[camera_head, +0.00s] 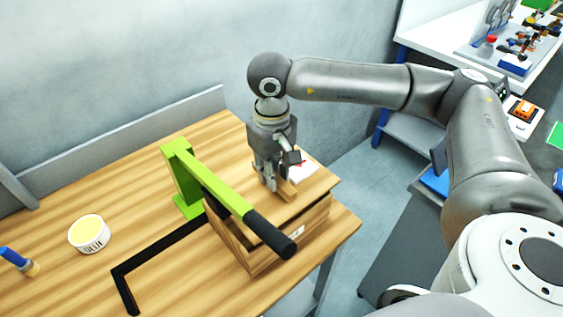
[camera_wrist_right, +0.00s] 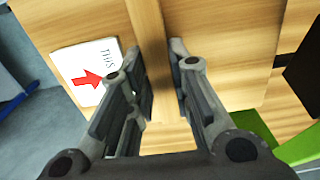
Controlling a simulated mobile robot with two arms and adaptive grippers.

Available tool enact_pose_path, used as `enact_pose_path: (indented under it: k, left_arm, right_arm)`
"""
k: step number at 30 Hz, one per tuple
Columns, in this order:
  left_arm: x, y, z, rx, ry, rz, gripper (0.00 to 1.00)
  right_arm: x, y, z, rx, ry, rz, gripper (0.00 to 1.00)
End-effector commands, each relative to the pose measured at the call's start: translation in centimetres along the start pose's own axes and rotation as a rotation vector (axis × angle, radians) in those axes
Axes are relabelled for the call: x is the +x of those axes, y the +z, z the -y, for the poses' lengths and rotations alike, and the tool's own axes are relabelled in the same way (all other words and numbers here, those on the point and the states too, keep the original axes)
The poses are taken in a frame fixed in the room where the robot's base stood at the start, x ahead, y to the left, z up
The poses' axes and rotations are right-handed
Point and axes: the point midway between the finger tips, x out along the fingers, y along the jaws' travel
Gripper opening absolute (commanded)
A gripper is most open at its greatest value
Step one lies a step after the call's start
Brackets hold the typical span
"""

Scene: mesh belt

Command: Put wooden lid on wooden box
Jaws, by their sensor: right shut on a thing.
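The wooden box (camera_head: 318,222) stands on the wooden table, with a small white label on its front side. The flat wooden lid (camera_head: 316,186) is over the box top and looks level; I cannot tell whether it rests fully on the rim. A white sheet with a red arrow (camera_wrist_right: 88,76) is on the lid. My right gripper (camera_head: 270,184) points down from above and is shut on the lid's wooden handle (camera_head: 287,189). The handle also shows between the fingers in the right wrist view (camera_wrist_right: 152,50). My left gripper is not in view.
A green toggle press (camera_head: 215,182) with a black grip (camera_head: 268,232) reaches across the box. A black corner mark (camera_head: 160,254) lies on the table (camera_head: 140,185). A yellow-topped glue tub (camera_head: 89,233) and a blue-handled tool (camera_head: 18,261) stand left. A wall rises behind.

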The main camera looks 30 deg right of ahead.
Motion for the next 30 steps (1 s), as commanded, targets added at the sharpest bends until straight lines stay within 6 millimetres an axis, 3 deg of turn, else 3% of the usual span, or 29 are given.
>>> enact_pose_path:
  k: [7,13,30]
  left_arm:
    - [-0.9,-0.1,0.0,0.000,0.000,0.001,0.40]
    - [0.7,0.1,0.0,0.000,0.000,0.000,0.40]
    - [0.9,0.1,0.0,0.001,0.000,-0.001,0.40]
  right_arm:
    - [-0.1,0.0,2.0,-0.002,0.000,-0.001,0.00]
    - [1.1,0.0,1.9,-0.001,0.000,-0.001,0.00]
    - [1.1,0.0,1.8,-0.001,0.000,-0.001,0.00]
